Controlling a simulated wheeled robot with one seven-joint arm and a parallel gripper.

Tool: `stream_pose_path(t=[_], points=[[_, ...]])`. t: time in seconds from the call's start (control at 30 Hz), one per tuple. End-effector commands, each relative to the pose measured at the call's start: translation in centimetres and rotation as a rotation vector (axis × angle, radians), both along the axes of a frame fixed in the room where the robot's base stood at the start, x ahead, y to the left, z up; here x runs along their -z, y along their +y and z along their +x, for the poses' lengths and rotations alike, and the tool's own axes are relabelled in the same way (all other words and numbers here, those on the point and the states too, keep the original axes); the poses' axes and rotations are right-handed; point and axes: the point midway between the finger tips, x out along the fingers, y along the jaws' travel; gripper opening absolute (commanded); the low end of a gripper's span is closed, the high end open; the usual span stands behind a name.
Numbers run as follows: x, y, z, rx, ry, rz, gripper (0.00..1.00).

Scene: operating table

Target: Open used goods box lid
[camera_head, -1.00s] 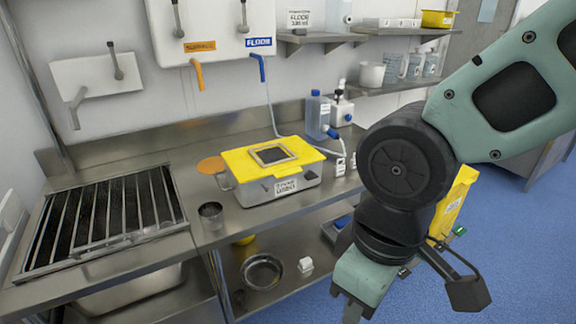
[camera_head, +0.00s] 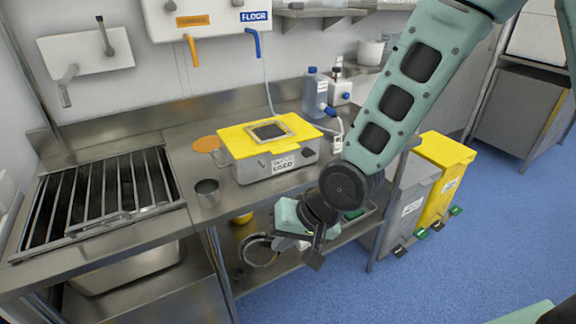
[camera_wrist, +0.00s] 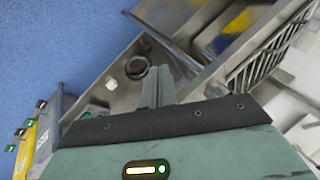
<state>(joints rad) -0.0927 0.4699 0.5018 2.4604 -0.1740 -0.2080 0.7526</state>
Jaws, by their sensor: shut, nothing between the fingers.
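The used goods box (camera_head: 252,170) is a grey box with a label on its front. It stands on the steel counter. Its yellow lid (camera_head: 233,139) lies on top, shut, with a framed dark panel in the middle. My gripper (camera_head: 282,243) is below and in front of the box, beside the counter's front edge and apart from the lid. In the wrist view my gripper's fingers (camera_wrist: 157,86) are together and hold nothing. In the head view the fingertips are small and hard to make out.
A blue bottle (camera_head: 315,93) stands behind right. A rack (camera_head: 100,190) fills the left counter. A bowl (camera_head: 258,251) sits on the lower shelf. A yellow bin (camera_head: 440,175) stands right.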

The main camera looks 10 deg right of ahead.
Motion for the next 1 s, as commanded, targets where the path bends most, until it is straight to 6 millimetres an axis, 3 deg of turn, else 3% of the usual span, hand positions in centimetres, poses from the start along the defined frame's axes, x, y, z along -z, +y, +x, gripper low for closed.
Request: stream_pose_path(t=[0.03, 0.2, 0.43, 0.6, 0.8, 1.0], points=[[1.7, 0.5, 1.2, 0.082, 0.023, 0.086, 0.00], [4.2, 2.2, 5.0, 0.367, 0.099, 0.435, 0.00], [5.4, 2.0, 9.5, 0.757, 0.275, 1.000, 0.00], [5.3, -1.0, 12.2, 1.016, 0.432, 1.479, 0.00], [5.1, -6.0, 13.7, 1.190, 0.574, 1.967, 0.00], [5.0, -8.5, 13.9, 1.228, 0.628, 2.180, 0.00]])
